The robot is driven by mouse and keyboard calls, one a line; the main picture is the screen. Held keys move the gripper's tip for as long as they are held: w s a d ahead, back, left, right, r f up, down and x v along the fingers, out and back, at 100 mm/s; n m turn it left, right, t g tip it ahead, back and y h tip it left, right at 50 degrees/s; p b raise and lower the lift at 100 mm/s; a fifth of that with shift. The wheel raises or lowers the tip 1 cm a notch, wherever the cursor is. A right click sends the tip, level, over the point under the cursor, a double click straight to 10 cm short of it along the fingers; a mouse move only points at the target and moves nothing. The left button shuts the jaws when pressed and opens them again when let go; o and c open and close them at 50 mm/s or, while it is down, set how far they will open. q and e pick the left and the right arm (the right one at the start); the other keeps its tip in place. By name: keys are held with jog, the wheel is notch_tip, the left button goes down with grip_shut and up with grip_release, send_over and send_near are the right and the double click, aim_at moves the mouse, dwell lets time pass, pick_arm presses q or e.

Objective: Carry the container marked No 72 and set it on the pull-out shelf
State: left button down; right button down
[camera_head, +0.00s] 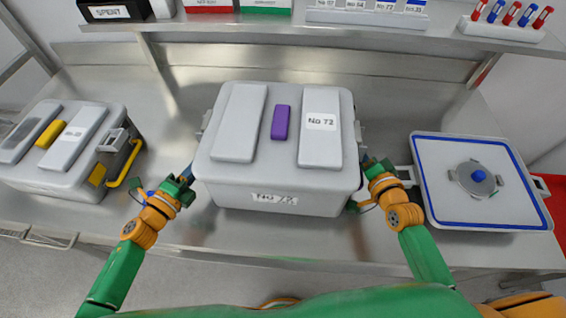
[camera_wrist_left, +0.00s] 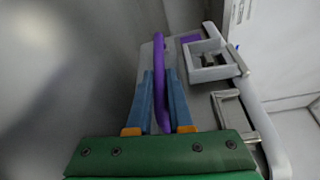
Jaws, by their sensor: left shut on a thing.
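The container marked No 72 (camera_head: 282,188) is a light grey lidded box with a purple block on its lid and number labels on lid and front. It is at mid-bench, level; I cannot tell whether it rests on the steel or hangs just above it. My left gripper (camera_head: 190,172) is at its left side. In the left wrist view my left gripper (camera_wrist_left: 160,85) is shut on a purple handle (camera_wrist_left: 159,60). My right gripper (camera_head: 364,165) is at the container's right side, its fingertips mostly hidden.
A grey case with a yellow block (camera_head: 60,175) stands at left. A blue-edged square lidded container (camera_head: 478,215) stands at right. An upper shelf (camera_head: 340,32) holds boxes, a label rack and red and blue tubes.

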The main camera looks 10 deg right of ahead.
jog(key=shift+r, duration=0.1)
